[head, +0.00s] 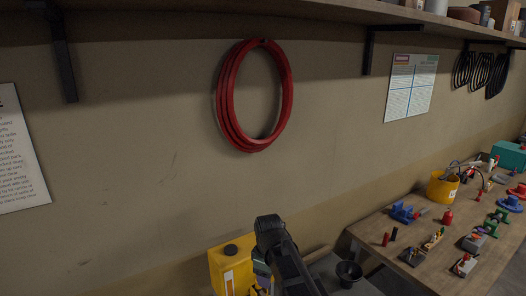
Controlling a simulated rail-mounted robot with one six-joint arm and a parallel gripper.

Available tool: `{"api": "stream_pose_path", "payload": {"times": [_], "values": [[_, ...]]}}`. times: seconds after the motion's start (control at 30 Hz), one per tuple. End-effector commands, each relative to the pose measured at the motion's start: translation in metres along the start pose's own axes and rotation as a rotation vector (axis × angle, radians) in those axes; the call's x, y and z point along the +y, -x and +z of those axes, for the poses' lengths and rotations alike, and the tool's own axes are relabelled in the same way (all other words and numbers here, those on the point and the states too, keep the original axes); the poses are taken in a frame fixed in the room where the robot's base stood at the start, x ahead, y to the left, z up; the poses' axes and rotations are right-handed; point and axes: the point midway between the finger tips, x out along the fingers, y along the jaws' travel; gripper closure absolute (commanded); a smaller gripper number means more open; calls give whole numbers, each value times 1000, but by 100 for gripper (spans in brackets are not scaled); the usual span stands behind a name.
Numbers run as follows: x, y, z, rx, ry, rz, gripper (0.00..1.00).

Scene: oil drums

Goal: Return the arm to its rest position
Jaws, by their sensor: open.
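My dark arm (284,258) rises from the bottom edge, a little right of the picture's middle, and bends at a joint near its top. A greyish part of it hangs down on the left of that joint. No fingertips of my gripper can be made out here. Nothing held can be seen.
A yellow container (232,262) with a dark cap stands just left of my arm, partly covered by it. A black funnel-like cup (348,271) is to the right. A wooden bench (420,281) with a yellow bucket (441,190) and small tools fills the right. A red hose coil (228,98) hangs on the wall.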

Motion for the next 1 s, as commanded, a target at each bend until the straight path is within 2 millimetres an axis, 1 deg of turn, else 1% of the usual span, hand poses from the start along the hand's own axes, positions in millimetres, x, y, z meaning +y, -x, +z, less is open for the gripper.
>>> {"api": "stream_pose_path", "payload": {"times": [0.03, 0.07, 0.1, 0.2, 0.23, 0.3, 0.4, 0.5, 0.67, 1.0], "values": [[-18, -42, 32, 0, -210, 0, 46], [-24, -58, 50, 0, -358, 0, 46], [-35, -84, 76, -1, -554, 0, 46], [-57, -138, 131, -1, -930, 0, 46], [-62, -151, 144, -1, -1001, 0, 46], [-72, -179, 170, -1, -1089, 0, 46], [-76, -205, 193, -1, -1130, 0, 46], [-70, -213, 201, -1, -1152, 0, 46], [-69, -208, 203, -1, -1156, 0, 46], [-69, -208, 203, -1, -1156, 0, 46]]}}
